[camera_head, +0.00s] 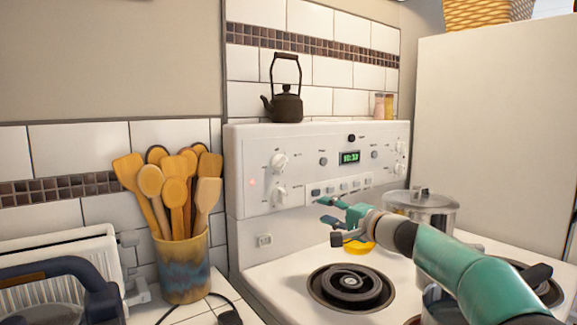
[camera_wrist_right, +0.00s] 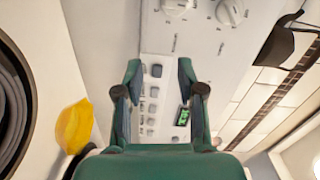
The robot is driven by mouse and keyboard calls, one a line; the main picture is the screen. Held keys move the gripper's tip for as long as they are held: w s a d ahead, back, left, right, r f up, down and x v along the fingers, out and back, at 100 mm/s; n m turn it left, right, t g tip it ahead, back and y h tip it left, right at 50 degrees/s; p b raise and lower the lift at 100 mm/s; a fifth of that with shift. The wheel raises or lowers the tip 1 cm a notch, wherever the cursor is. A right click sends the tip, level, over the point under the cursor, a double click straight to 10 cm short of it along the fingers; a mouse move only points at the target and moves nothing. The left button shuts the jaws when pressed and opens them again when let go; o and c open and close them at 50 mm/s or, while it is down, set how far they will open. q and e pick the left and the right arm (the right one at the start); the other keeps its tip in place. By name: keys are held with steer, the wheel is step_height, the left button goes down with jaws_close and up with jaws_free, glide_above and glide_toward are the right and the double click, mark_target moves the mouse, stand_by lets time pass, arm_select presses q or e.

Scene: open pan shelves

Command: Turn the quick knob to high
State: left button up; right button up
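The white stove's back panel (camera_head: 300,205) carries two knobs on its left, an upper knob (camera_head: 279,161) and a lower knob (camera_head: 279,194). Two more knobs (camera_head: 400,160) are on its right end. The labels are too small to read, so I cannot tell which is the quick knob. Two knobs also show at the top of the right wrist view, one (camera_wrist_right: 178,5) cut off and one (camera_wrist_right: 230,12) whole. My right gripper (camera_head: 330,211) is open and empty in front of the panel's lower edge, right of the left knobs; its fingers (camera_wrist_right: 159,68) are spread. My left gripper is out of view.
A row of buttons (camera_head: 342,187) and a green clock (camera_head: 349,157) sit mid-panel. A steel pot (camera_head: 420,205) and a yellow item (camera_head: 358,247) are on the stove. A dark kettle (camera_head: 286,108) stands above. A utensil crock (camera_head: 182,265) is left of the stove.

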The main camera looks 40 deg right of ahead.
steer(key=s+a+r+n+h+p, duration=0.1)
steer(key=s+a+r+n, duration=0.25)
steer(key=r+n, duration=0.3)
glide_toward(285, 163)
steer(key=w+p, duration=0.5)
steer(key=w+d+p, duration=0.1)
steer(key=w+p, duration=0.1)
steer(key=w, duration=0.1)
steer(key=shift+r, duration=0.1)
steer(key=shift+w+d+p, duration=0.15)
steer(key=shift+w+p, duration=0.25)
steer(key=shift+w, duration=0.3)
steer(key=shift+f, duration=0.2)
jaws_close()
